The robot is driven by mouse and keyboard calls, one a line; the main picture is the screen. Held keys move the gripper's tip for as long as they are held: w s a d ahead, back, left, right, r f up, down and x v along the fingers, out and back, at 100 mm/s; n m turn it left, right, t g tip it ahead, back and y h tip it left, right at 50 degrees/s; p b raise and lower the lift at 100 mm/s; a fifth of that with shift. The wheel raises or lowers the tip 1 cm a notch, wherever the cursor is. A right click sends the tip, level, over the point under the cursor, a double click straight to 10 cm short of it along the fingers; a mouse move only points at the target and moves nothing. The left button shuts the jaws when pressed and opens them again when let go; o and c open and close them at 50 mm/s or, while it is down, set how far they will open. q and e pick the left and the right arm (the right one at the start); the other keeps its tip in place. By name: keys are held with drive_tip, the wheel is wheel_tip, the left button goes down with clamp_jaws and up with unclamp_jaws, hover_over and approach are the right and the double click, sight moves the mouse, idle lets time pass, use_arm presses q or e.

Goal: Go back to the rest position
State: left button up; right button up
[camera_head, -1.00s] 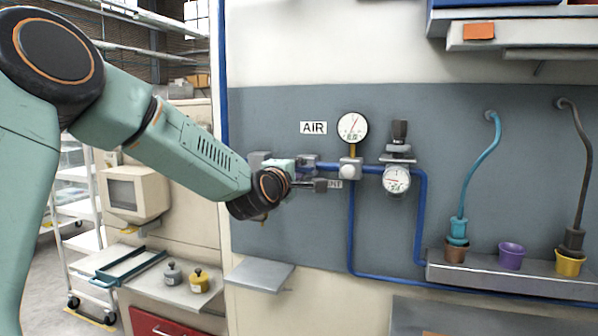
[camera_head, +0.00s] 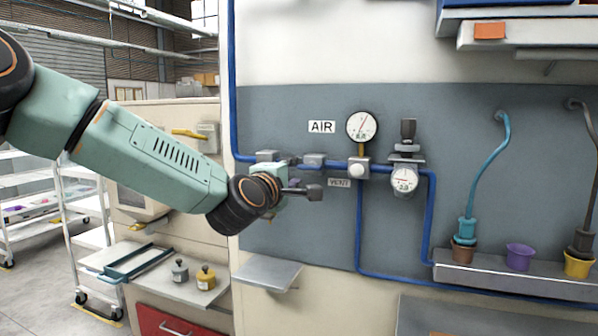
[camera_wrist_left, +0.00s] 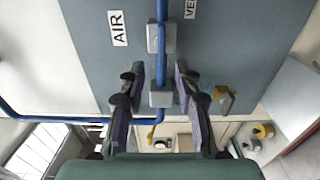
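My left gripper (camera_head: 314,192) is in front of the grey wall panel (camera_head: 300,115), left of the upper round gauge (camera_head: 362,127) and just below the blue air pipe. The left wrist view shows its two fingers (camera_wrist_left: 160,78) spread apart with nothing held between them. The blue pipe (camera_wrist_left: 161,60) and its grey fittings show behind the gap between the fingers. I cannot tell the exact distance from the fingertips to the pipe. My right gripper is in neither view.
A grey shelf (camera_head: 268,272) juts out below my left gripper. A ledge (camera_head: 500,273) with several small pots stands at the right. A lower gauge (camera_head: 404,180) is on the panel. A yellow-topped bottle (camera_head: 206,278) stands on the counter at the lower left. A white rack (camera_head: 45,215) is far left.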

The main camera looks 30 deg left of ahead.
use_arm(q)
drive_tip(key=shift+s+d, duration=0.15)
drive_tip(key=shift+s, duration=0.2)
drive_tip(key=shift+s, duration=0.15)
